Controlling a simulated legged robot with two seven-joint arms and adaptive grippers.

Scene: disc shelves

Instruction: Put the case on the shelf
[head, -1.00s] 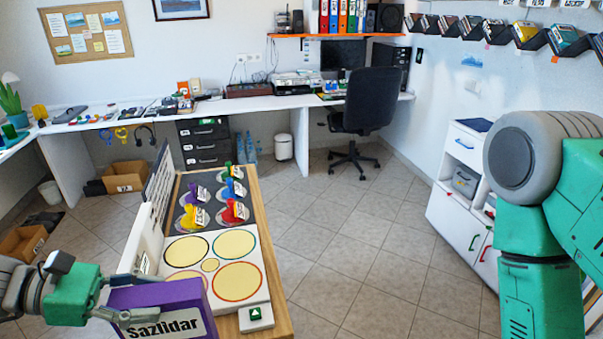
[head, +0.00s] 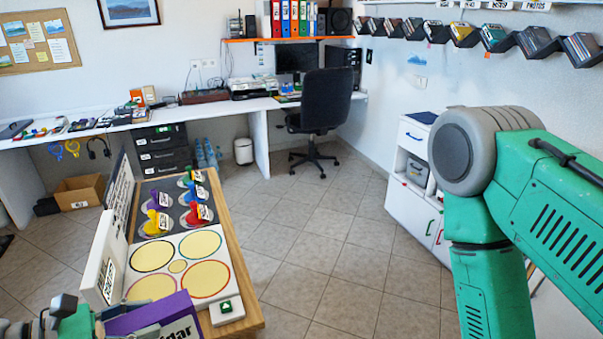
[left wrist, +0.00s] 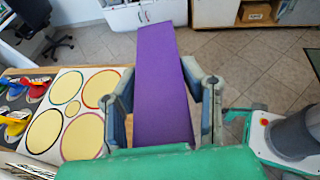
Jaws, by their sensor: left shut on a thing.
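The purple case (head: 150,314) with a white label shows at the bottom left of the head view, cut off by the frame edge. My left gripper (head: 100,325) is shut on it. In the left wrist view the case (left wrist: 163,85) stands between the two fingers of the gripper (left wrist: 165,110), its plain purple side showing. Dark disc shelves (head: 465,35) run along the right wall, several of them holding cases. My right arm shows at the right of the head view, but its gripper is out of view.
A wooden table (head: 250,310) with a board of yellow circles (head: 206,278) and coloured pieces lies beside the held case. A white cabinet (head: 405,190) stands below the wall shelves. A black chair (head: 325,100) is at the back desk. The tiled floor (head: 320,250) between is clear.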

